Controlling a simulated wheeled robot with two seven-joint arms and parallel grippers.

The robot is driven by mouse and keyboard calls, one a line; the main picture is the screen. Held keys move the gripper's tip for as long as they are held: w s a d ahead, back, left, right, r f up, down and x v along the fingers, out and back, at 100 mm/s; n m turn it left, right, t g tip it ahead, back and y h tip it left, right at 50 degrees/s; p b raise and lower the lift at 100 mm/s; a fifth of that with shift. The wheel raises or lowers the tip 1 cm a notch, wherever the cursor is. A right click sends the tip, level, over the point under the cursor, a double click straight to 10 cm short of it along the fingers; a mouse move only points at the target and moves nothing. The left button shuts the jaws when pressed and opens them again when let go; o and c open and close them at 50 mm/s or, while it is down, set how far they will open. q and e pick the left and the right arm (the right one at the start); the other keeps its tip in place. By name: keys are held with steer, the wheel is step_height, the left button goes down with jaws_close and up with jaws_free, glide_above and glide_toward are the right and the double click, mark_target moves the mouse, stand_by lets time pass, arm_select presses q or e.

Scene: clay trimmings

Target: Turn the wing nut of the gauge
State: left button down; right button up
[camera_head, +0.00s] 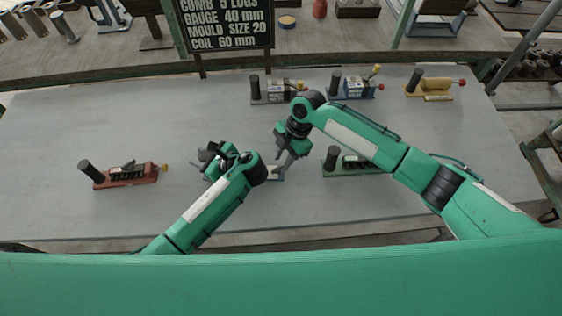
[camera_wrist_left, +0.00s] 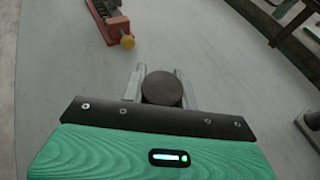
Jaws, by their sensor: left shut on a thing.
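My left gripper (camera_head: 208,160) is shut on a dark upright post (camera_wrist_left: 162,88), which stands between its two fingers in the left wrist view. The post belongs to a device with a pale base (camera_head: 276,173), mostly hidden under my left arm in the head view. My right gripper (camera_head: 284,163) points down at the right end of this base. Whether its fingers are open or shut, or touch anything, I cannot tell. The wing nut cannot be made out.
A red device with a yellow knob (camera_head: 125,174) stands at left on the grey table (camera_head: 130,115). A green device (camera_head: 352,164) stands under my right arm. Grey (camera_head: 278,92), blue (camera_head: 357,89) and yellow (camera_head: 430,87) devices line the back, by a sign (camera_head: 226,22) reading "GAUGE 40 mm".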

mark_target(278, 169)
steer(key=shift+x, duration=1.2)
jaws_close()
